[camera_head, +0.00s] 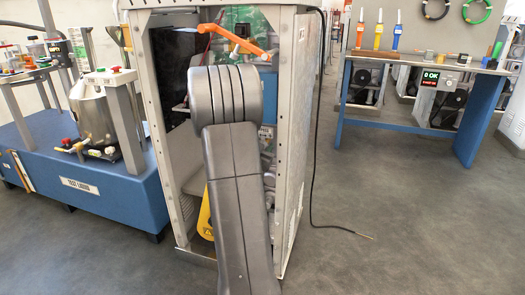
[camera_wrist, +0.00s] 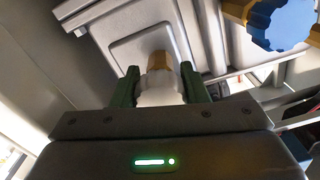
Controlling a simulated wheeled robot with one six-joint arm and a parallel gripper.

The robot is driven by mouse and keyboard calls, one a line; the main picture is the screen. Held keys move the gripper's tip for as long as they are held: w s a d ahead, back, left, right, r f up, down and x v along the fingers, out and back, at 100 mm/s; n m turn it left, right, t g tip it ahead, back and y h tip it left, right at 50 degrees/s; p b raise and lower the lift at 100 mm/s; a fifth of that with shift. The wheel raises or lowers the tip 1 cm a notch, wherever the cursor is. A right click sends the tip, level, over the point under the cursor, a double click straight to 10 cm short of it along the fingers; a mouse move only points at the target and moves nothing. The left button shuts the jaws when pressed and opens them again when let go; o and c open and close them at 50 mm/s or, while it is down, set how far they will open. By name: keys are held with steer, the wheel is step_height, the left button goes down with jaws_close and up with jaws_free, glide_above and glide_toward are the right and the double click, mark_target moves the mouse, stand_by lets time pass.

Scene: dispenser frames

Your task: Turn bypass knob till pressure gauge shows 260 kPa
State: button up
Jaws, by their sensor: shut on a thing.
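In the wrist view my gripper (camera_wrist: 161,74) has its two green fingers shut on a white knob-like piece (camera_wrist: 160,92), one finger on each side. A brass-coloured part (camera_wrist: 159,61) shows just beyond the white piece, in front of a grey panel (camera_wrist: 142,38). I cannot tell whether this piece is the bypass knob, as no label shows. No pressure gauge face can be made out in either view. In the head view my gripper is hidden behind my own grey arm, which reaches into the open cabinet frame (camera_head: 155,130).
A blue and yellow round part (camera_wrist: 283,22) is close by at the upper right of the wrist view. An orange handle (camera_head: 240,39) crosses the cabinet top. A blue bench (camera_head: 400,131) stands right, a steel tank (camera_head: 92,110) left. Floor between cabinet and bench is mostly clear.

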stand_by(0.3)
steer(key=o, duration=1)
steer(key=shift+c, duration=0.2)
steer(key=p+v, duration=0.3)
steer(key=v, duration=1.1)
steer(key=shift+w, duration=0.1)
